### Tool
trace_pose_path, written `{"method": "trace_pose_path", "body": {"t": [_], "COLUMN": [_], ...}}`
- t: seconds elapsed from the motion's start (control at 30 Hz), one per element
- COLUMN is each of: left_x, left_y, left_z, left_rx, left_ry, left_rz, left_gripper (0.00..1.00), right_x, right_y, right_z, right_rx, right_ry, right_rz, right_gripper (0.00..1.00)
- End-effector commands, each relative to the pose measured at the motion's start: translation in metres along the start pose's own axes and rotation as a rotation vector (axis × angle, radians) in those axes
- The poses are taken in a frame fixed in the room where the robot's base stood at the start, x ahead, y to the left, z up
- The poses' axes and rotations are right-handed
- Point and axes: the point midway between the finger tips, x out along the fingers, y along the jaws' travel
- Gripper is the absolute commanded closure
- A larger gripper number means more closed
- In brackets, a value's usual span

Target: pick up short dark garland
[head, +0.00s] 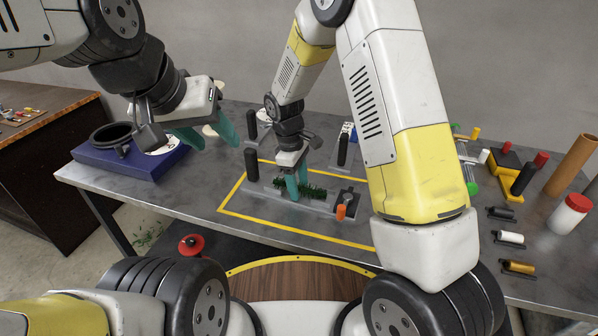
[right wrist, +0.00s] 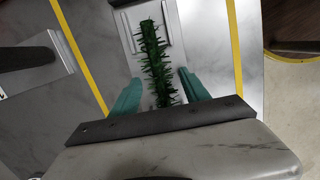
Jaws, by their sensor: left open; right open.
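A short dark green garland (head: 313,192) lies on a grey metal fixture inside the yellow-outlined area of the table. In the right wrist view the garland (right wrist: 154,58) runs lengthwise, its near end between the two teal fingers. My right gripper (head: 296,190) is open and close above the garland, with a finger on each side of it; the right wrist view also shows this gripper (right wrist: 158,92). I cannot tell whether the fingers touch it. My left gripper (head: 208,133) is open and empty, raised at the left near the blue box.
The fixture (head: 262,184) has a black upright post at its left and an orange-handled clamp (head: 341,211) at its right. A blue box (head: 127,158) stands at the left. Cylinders, including a white jar with a red lid (head: 569,214), crowd the right side.

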Motion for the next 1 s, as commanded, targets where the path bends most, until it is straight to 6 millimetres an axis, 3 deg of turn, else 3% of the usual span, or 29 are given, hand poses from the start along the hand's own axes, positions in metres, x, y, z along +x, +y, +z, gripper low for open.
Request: {"method": "trace_pose_path", "body": {"t": [0.17,0.43,0.77,1.0], "left_x": [0.0,0.0,0.0,0.0], "left_y": [0.0,0.0,0.0,0.0], "left_z": [0.0,0.0,0.0,0.0], "left_rx": [0.0,0.0,0.0,0.0], "left_ry": [0.0,0.0,0.0,0.0], "left_rz": [0.0,0.0,0.0,0.0], "left_gripper": [0.51,0.51,0.51,0.51], "right_x": [0.0,0.0,-0.002,-0.018], "right_y": [0.0,0.0,0.0,0.0], "right_z": [0.0,0.0,0.0,0.002], "right_rx": [0.0,0.0,0.0,0.0], "right_ry": [0.0,0.0,0.001,0.003], "right_rz": [0.0,0.0,0.0,0.001], "right_gripper": [0.46,0.99,1.0,1.0]}}
